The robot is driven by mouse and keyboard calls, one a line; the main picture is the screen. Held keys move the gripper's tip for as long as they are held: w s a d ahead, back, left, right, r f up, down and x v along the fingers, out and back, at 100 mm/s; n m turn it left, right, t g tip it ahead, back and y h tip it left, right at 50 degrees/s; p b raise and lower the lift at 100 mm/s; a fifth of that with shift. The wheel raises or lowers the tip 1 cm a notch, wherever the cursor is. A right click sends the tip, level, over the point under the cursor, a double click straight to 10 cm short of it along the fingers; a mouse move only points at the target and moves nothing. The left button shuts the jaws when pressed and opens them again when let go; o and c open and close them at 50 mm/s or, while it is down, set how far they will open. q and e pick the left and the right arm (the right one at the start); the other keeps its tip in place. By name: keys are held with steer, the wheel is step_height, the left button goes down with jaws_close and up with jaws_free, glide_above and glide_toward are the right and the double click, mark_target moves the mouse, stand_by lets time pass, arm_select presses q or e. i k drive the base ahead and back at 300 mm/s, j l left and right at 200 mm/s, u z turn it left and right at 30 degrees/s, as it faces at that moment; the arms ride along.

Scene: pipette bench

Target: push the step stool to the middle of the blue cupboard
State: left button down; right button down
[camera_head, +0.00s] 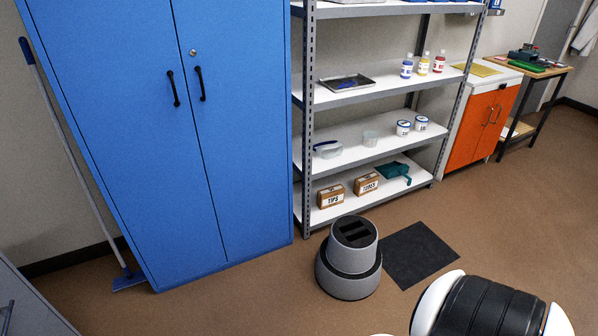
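The step stool (349,263) is a grey, round, two-tiered stool with a dark ribbed top. It stands upright on the brown floor in front of the shelf rack, right of the blue cupboard. The blue cupboard (150,120) is tall, with two shut doors and black handles, and stands at the left against the wall. The stool is apart from the cupboard, beyond its right front corner. Neither of my grippers shows in the head view.
A dark mat (420,254) lies right of the stool. An open shelf rack (375,150) stands behind it, and an orange cabinet (482,127) is farther right. A mop (75,160) leans left of the cupboard. The floor before the cupboard (230,300) is clear.

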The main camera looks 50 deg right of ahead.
mark_target(349, 264)
steer(key=l+u, duration=0.3)
steer(key=l, duration=0.2)
steer(key=l+u, duration=0.3)
steer(key=l, duration=0.15)
steer(key=k+l+u, duration=0.1)
steer(key=l+u, duration=0.25)
steer(key=k+l+u, duration=0.15)
steer(key=l+u, duration=0.15)
steer(key=l, duration=0.25)
steer(key=k+l, duration=0.15)
steer(key=l, duration=0.25)
steer(key=k+l, duration=0.15)
steer(key=l, duration=0.2)
steer(key=k+l, duration=0.15)
steer(key=l, duration=0.25)
steer(key=k+l, duration=0.15)
steer(key=l, duration=0.25)
steer(key=k+l, duration=0.15)
steer(key=l, duration=0.2)
steer(key=k+l, duration=0.15)
steer(key=l, duration=0.25)
steer(key=k+l, duration=0.15)
steer(key=l, duration=0.2)
steer(key=k+l, duration=0.15)
steer(key=l, duration=0.25)
